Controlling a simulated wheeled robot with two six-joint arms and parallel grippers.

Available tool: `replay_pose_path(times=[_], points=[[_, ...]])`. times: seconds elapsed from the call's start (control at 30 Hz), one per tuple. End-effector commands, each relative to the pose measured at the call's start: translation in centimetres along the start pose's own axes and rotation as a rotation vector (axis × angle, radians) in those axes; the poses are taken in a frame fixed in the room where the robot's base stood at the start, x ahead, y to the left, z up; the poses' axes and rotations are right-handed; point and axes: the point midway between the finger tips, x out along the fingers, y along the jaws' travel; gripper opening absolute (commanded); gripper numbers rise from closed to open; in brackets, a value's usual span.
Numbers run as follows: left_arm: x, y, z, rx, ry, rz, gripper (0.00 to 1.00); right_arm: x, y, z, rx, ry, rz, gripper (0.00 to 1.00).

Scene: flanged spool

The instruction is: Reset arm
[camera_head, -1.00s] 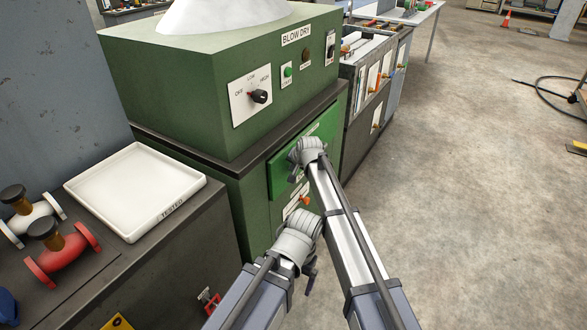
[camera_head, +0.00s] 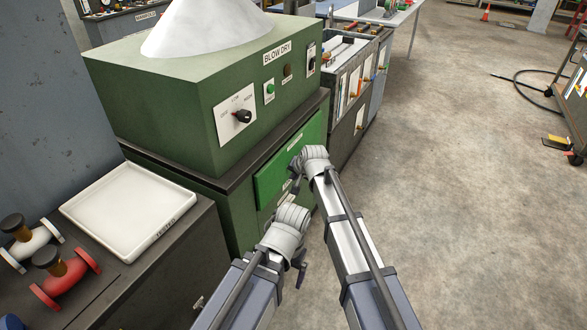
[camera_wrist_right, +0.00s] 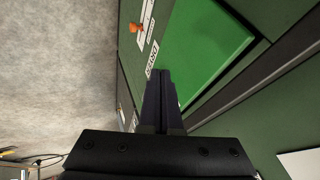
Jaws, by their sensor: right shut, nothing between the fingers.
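My right gripper (camera_head: 296,186) is beside the front of the green blow dryer (camera_head: 150,105), partly hidden behind its own wrist. In the right wrist view its two dark fingers (camera_wrist_right: 161,78) are together with nothing between them. They show in front of the bright green panel (camera_wrist_right: 205,50) and a white label; contact cannot be told. The same panel (camera_head: 270,178) shows in the head view on the dryer's lower front. My left gripper (camera_head: 300,270) is small and dark, below its grey wrist, near the dryer's lower front; whether it is open is unclear.
A white tray (camera_head: 75,212) lies on the dark bench at the left. A red flanged spool (camera_head: 62,280) and a white one (camera_head: 35,243) stand before it. A drawer cabinet (camera_head: 350,100) stands beyond the dryer.

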Motion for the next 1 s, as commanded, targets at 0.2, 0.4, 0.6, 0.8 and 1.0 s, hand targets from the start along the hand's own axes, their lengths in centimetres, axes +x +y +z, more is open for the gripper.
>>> replay_pose_path(times=[0.2, 0.4, 0.6, 0.8, 1.0], points=[[0.1, 0.0, 0.0, 0.000, 0.000, 0.000, 0.95, -0.3, 0.9, 0.3, -0.007, -0.006, 0.012, 0.00], [0.1, 0.0, 0.0, 0.000, 0.000, 0.000, 0.95, -4.7, 9.5, 4.0, -0.099, -0.093, 0.132, 0.00], [0.1, 0.0, 0.0, 0.000, 0.000, 0.000, 0.95, -10.0, 18.3, 8.9, -0.208, -0.234, 0.256, 0.00], [0.1, 0.0, 0.0, 0.000, 0.000, 0.000, 0.95, -13.8, 23.3, 12.7, -0.269, -0.342, 0.320, 0.00], [0.1, 0.0, 0.0, 0.000, 0.000, 0.000, 0.95, -17.3, 26.9, 16.2, -0.312, -0.439, 0.360, 0.00]])
